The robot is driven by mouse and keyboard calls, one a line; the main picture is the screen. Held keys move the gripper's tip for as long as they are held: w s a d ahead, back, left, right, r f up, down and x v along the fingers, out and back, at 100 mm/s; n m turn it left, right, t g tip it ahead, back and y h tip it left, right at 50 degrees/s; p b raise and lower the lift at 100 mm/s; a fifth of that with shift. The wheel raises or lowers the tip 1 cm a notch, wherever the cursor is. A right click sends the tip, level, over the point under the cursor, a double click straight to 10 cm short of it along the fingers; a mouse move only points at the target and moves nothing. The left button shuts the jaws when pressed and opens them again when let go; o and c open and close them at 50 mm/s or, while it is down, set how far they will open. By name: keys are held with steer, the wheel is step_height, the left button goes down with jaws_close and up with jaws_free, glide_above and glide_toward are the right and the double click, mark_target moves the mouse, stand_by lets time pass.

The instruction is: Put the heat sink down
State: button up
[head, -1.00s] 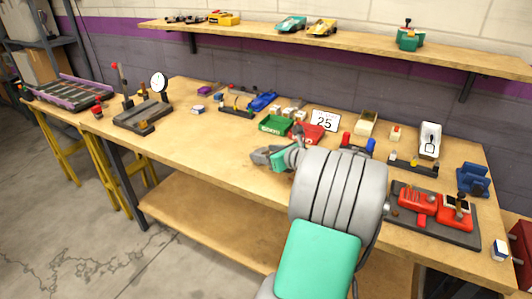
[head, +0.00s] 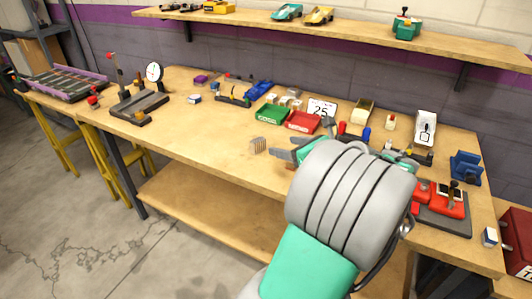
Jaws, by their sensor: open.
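The heat sink (head: 258,145), a small tan-grey block with upright fins, stands on the bare middle of the workbench (head: 215,140) near its front edge. My gripper (head: 283,148) is just to the right of it, open and empty, with its grey fingers pointing left toward the block. A small gap shows between the fingertips and the heat sink. My wrist and forearm hide the bench to the right of the gripper.
A green bin (head: 270,115) and a red bin (head: 303,122) stand behind the heat sink, with a "25" sign (head: 321,108) behind them. A dial gauge stand (head: 140,107) is at left. The bench left of the heat sink is clear.

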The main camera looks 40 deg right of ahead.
steer(key=w+a+n, duration=0.1)
steer(key=a, duration=0.1)
steer(key=w+a+f+n+g+y, duration=0.1)
steer(key=a+n, duration=0.1)
steer(key=w+a+f+n, duration=0.1)
steer(key=w+a+n, duration=0.1)
steer(key=shift+a+f+g+y, duration=0.2)
steer(key=shift+g+y, duration=0.1)
steer(key=shift+g, duration=0.1)
steer(key=s+a+f+n+g, duration=0.1)
steer(key=a+f+n+g, duration=0.2)
steer(key=a+n, duration=0.75)
steer(key=s+a+f+n+g, duration=0.1)
steer(key=a+f+n+g, duration=0.3)
steer(key=a+n, duration=0.7)
steer(key=s+a+f+n+g, duration=0.1)
steer(key=s+a+n+g, duration=0.1)
steer(key=s+a+n, duration=0.5)
steer(key=s+n, duration=0.1)
steer(key=n, duration=0.2)
steer(key=shift+s+a+f+g+h, duration=0.2)
steer(key=shift+a+g+h, duration=0.1)
steer(key=shift+h, duration=0.1)
step_height(320, 180, up, 15)
steer(key=w+p, duration=0.1)
steer(key=p, duration=1.1)
steer(key=shift+d+t+p, duration=0.15)
steer(key=shift+t+p, duration=0.2)
steer(key=shift+t, duration=0.05)
steer(key=shift+w, duration=0.1)
